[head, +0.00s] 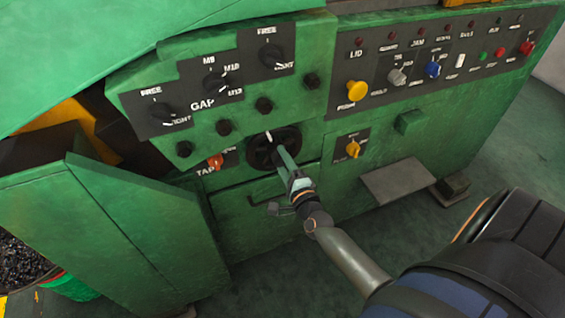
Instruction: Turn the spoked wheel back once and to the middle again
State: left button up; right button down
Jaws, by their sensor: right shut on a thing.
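The spoked wheel (262,153) is a small dark handwheel on the green front panel, below the GAP knobs. A white mark shows at its upper rim, close to the top. My right gripper (283,158) reaches up to the wheel from the lower right and is shut on it at its right side. The gripper and wrist hide part of the wheel's right and lower rim. The exact grip on rim or spoke is too small to tell. My left gripper is not in view.
Black GAP knobs (216,81) and dark bolts sit above the wheel. An orange TAP switch (215,161) is at its left, a yellow knob (353,149) at its right. A grey plate (399,181) juts out at lower right. A green panel (95,235) stands open at left.

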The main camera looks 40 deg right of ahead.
jog(key=shift+m+b, duration=0.45)
jog(key=shift+m, duration=1.05)
jog(key=shift+r, duration=0.1)
jog(key=shift+w, duration=0.1)
jog(key=shift+c, duration=1.3)
grip_release()
jog(key=v, duration=1.2)
jog(key=shift+s+b, duration=0.35)
jog(key=shift+b, duration=0.05)
